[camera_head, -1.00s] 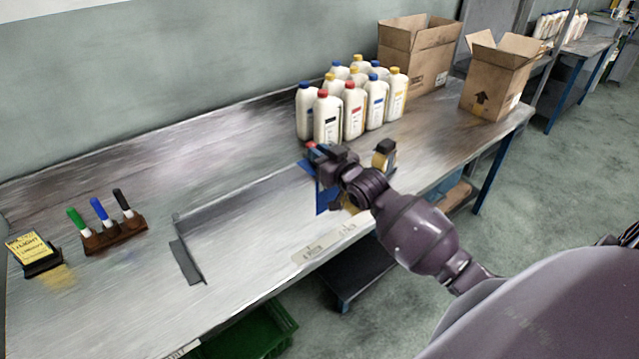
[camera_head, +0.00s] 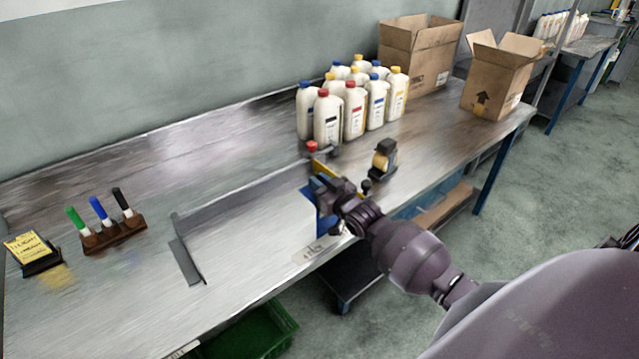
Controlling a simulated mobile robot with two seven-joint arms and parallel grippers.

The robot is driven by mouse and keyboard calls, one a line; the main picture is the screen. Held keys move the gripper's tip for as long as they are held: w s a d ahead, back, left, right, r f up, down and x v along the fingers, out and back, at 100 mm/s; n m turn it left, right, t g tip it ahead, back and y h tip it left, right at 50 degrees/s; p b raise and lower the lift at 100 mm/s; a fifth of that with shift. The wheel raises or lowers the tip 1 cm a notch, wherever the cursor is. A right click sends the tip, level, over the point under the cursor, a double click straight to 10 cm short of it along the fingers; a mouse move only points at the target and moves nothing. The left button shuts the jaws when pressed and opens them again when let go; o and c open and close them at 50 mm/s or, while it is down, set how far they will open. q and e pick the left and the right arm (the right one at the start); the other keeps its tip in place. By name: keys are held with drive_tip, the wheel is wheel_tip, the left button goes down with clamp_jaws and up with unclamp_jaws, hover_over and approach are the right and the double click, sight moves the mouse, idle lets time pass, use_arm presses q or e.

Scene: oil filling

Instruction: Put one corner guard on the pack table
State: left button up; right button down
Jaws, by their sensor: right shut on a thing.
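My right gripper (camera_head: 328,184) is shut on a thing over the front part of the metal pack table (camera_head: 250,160). The held thing is mostly hidden by the jaws, so I cannot tell whether it is a corner guard. A blue piece (camera_head: 322,224) shows just below the gripper, at the right end of a grey edged area on the table. A small red knob (camera_head: 312,146) shows just behind the gripper. No corner guard is clearly recognizable elsewhere. My left gripper is out of view.
Several white bottles (camera_head: 353,105) stand behind the gripper. A tape dispenser (camera_head: 383,160) is to its right. Open cartons (camera_head: 415,60) (camera_head: 495,80) stand at the far right. Markers in a holder (camera_head: 112,236) and a yellow note block (camera_head: 32,252) are at left.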

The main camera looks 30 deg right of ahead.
drive_tip(key=c, duration=1.1)
unclamp_jaws()
drive_tip(key=shift+f, duration=0.1)
drive_tip(key=s, duration=1.2)
drive_tip(key=s+a+f+g+h, duration=0.1)
drive_tip(key=s+a+f+g, duration=0.2)
drive_tip(key=s+a+f, duration=0.2)
drive_tip(key=s+a+f+g, duration=0.3)
drive_tip(key=s+a+f, duration=0.2)
drive_tip(key=s+f, duration=0.3)
drive_tip(key=s, duration=0.4)
drive_tip(key=shift+s+a+f+h, duration=0.15)
drive_tip(key=shift+s+a+h, duration=0.05)
drive_tip(key=shift+h, duration=0.2)
